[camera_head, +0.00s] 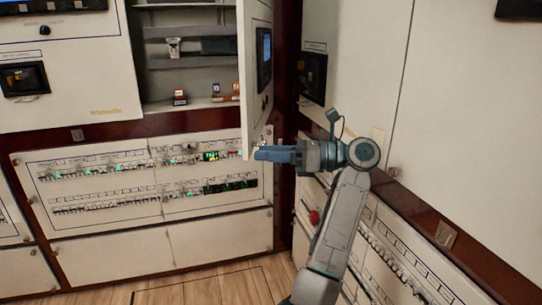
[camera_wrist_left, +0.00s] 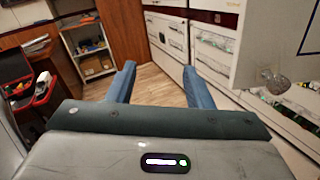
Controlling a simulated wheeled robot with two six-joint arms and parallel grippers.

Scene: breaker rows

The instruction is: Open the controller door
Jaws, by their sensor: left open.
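The controller door (camera_head: 256,70) is a white panel with a dark screen, seen swung outward from its cabinet in the head view. The cabinet's grey interior (camera_head: 190,55) shows to its left, with shelves and small devices. My left gripper (camera_head: 258,154) has blue fingers and is at the door's lower edge; I cannot tell whether it touches. In the left wrist view my left gripper (camera_wrist_left: 160,82) is open, with nothing between its fingers. A white panel with a shiny knob (camera_wrist_left: 272,82), probably the door, is right of the fingers. My right gripper is not in view.
Breaker rows (camera_head: 150,175) line the white panels below the open cabinet. More white cabinets (camera_head: 470,100) stand close on the right, beside my arm. The left wrist view shows a shelf (camera_wrist_left: 88,48), red bins (camera_wrist_left: 42,88) and clear wooden floor (camera_wrist_left: 155,85).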

